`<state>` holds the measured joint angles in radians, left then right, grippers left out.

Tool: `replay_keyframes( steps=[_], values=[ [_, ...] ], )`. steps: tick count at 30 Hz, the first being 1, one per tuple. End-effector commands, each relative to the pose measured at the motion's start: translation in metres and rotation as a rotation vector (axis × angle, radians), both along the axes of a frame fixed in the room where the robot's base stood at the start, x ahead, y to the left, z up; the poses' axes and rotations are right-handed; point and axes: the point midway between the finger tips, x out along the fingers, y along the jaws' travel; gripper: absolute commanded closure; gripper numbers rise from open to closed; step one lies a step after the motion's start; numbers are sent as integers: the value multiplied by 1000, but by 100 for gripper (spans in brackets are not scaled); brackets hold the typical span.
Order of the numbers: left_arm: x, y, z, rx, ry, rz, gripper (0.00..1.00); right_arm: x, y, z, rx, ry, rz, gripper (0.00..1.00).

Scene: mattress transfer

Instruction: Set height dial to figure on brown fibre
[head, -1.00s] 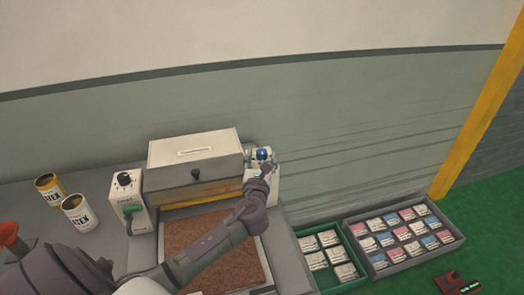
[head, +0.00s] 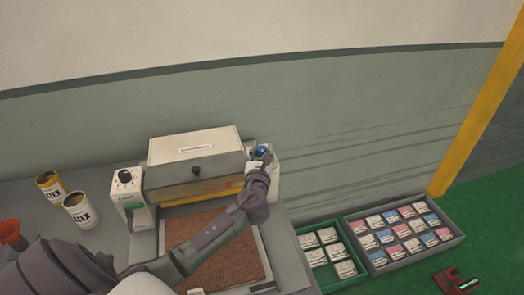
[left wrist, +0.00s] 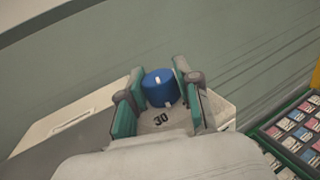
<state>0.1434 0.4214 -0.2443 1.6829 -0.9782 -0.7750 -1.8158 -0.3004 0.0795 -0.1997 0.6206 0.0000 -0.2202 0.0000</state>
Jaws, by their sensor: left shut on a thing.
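The blue height dial (head: 263,149) sits on the white housing at the right end of the press-like machine. In the left wrist view the dial (left wrist: 158,88) is a blue cylinder with white marks, and the figure "30" shows on the plate beside it. My left gripper (head: 260,157) reaches over the machine's right side. In the left wrist view its teal-padded fingers (left wrist: 160,93) are shut on the dial, one on each side. The brown fibre sheet (head: 230,257) lies on the bed in front of the machine, partly behind my arm; no figure on it is readable. My right gripper is not in view.
A white control box (head: 128,195) with a black knob stands left of the machine. A green tray (head: 330,258) and a grey tray (head: 405,232) of packets lie on the right.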

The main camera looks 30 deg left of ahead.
Motion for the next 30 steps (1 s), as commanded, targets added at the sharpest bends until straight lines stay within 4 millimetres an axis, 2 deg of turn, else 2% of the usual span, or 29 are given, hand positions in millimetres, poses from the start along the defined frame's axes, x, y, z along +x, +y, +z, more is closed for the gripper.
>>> replay_keyframes(
  steps=[8,30],
  values=[
    [1,-1,0,-2,0,75,100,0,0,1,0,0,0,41],
    [1,-1,-1,-1,1,598,100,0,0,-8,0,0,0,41]
  ],
)
